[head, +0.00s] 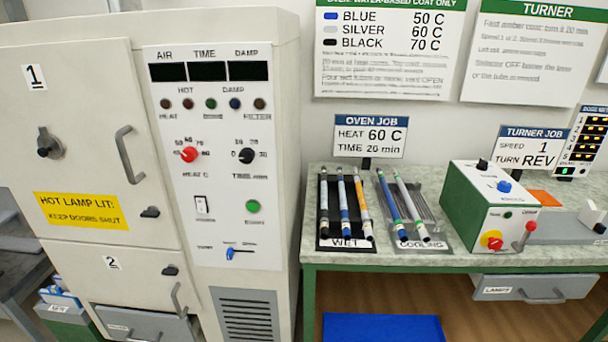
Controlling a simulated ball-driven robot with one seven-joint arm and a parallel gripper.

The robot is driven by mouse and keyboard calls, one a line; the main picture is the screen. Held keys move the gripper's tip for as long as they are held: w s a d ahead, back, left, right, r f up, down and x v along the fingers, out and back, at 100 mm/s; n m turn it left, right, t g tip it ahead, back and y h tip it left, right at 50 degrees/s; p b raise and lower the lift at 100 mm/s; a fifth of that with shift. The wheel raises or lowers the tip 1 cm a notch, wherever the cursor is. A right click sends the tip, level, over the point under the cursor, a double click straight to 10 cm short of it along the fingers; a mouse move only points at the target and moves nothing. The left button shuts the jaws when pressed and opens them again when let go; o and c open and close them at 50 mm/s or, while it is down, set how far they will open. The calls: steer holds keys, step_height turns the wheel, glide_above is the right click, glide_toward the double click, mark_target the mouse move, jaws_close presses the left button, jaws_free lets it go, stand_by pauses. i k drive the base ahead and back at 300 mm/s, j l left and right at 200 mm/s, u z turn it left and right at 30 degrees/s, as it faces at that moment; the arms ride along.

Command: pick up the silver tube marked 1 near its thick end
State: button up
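On the WET rack lie several long thin tubes side by side. On the COOLING rack lie a blue tube (391,205) and a pale silver tube with green bands (411,205). Any number on the tubes is too small to read, and I cannot tell which ends are thick. My gripper is not in view.
The tubes' racks, the WET rack (346,244) and the COOLING rack (420,245), sit on a green-edged bench (460,262). A large oven cabinet (70,110) stands close on the left. A green and white turner box (495,205) stands to the right. A blue bin (382,328) is below.

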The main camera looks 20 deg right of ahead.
mark_target(366, 222)
steer(key=l+u, duration=0.35)
steer(key=l, duration=0.45)
steer(key=l+u, duration=0.35)
steer(key=l, duration=0.45)
steer(key=l+u, duration=0.2)
steer(key=l, duration=2.7)
